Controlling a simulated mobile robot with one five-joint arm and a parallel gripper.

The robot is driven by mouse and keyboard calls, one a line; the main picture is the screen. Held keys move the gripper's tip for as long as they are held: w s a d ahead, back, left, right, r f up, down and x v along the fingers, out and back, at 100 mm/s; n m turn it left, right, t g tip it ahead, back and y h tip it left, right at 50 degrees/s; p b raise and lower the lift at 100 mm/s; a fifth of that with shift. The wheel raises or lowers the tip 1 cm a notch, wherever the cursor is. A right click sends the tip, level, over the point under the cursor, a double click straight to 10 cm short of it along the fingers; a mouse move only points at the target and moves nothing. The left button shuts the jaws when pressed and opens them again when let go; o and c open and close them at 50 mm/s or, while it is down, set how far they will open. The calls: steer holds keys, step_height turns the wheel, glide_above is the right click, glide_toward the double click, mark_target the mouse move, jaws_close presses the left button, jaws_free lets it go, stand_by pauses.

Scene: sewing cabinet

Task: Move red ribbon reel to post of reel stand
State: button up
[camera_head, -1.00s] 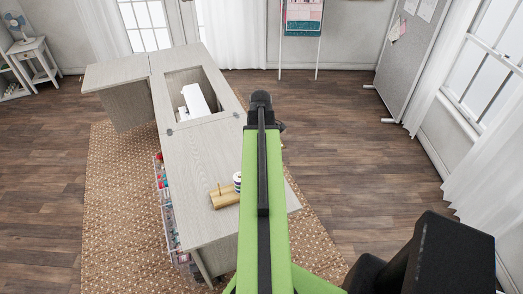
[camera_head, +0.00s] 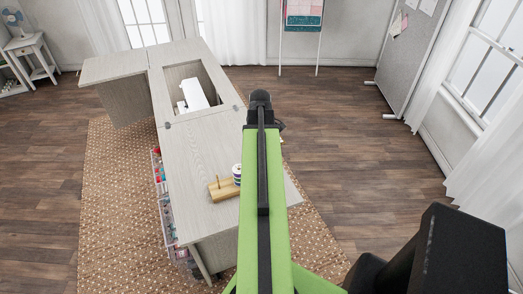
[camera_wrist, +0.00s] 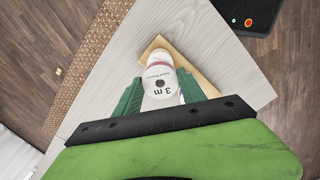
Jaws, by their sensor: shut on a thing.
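My gripper (camera_wrist: 159,92) has green fingers on either side of a reel with a white face marked "3 m" (camera_wrist: 160,88), and is shut on it. I take this to be the red ribbon reel; little of its ribbon shows. My arm hides the gripper's fingers in the head view.
The pale cabinet top (camera_head: 195,150) is mostly clear, with a white sewing machine (camera_head: 193,93) in its opening. A rack of coloured items (camera_head: 166,205) runs along its left side. A dark pad with buttons (camera_wrist: 248,12) shows at the upper right.

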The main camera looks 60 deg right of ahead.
steer(key=shift+f+b, duration=0.3)
steer(key=shift+f, duration=0.15)
steer(key=shift+f, duration=0.15)
steer(key=shift+f+b, duration=1.3)
steer(key=shift+b, duration=0.15)
steer(key=o, duration=1.4)
step_height(320, 180, up, 17)
steer(key=p, duration=1.7)
steer(key=shift+r, duration=0.2)
